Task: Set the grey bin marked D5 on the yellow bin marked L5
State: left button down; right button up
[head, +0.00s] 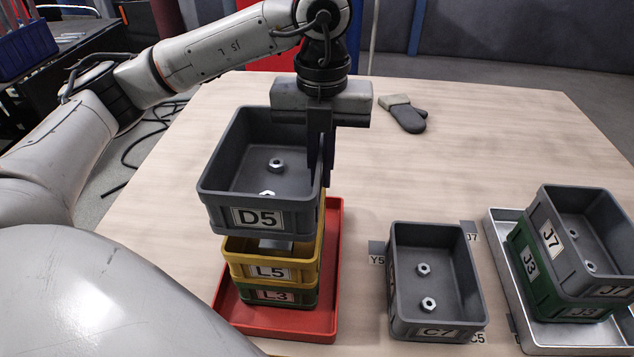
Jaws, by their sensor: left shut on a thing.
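The grey bin marked D5 (259,216) holds a couple of metal nuts. My left gripper (321,178) is shut on its right wall, fingers pointing down. The D5 bin is over the yellow bin marked L5 (268,271), which it largely covers. Part of the inside of L5 shows below the front of D5, so D5 looks slightly raised or set back; I cannot tell whether they touch. L5 is stacked on a green bin marked L3 (277,295). My right gripper is not in view.
The green bin stands in a red tray (333,262). A grey bin marked C7 (437,333) stands right of it. Further right, a metal tray (500,235) holds stacked J7 (549,237) and J3 (530,262) bins.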

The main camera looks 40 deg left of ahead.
pick_arm(q)
notch_tip(320, 180, down, 4)
jog(key=shift+f, duration=0.15)
jog(key=shift+w, duration=0.1)
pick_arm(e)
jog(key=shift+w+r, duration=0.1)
pick_arm(q)
jog(key=shift+f+b, duration=0.5)
jog(key=shift+f, duration=0.1)
jog(key=c, duration=1.9)
grip_release()
jog(key=shift+c, duration=0.2)
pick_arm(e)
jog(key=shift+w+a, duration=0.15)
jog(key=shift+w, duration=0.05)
pick_arm(q)
jog(key=shift+r+p, duration=0.3)
jog(key=shift+r, duration=0.05)
notch_tip(320, 180, up, 13)
jog(key=shift+f+p, duration=0.2)
jog(key=shift+p, duration=0.4)
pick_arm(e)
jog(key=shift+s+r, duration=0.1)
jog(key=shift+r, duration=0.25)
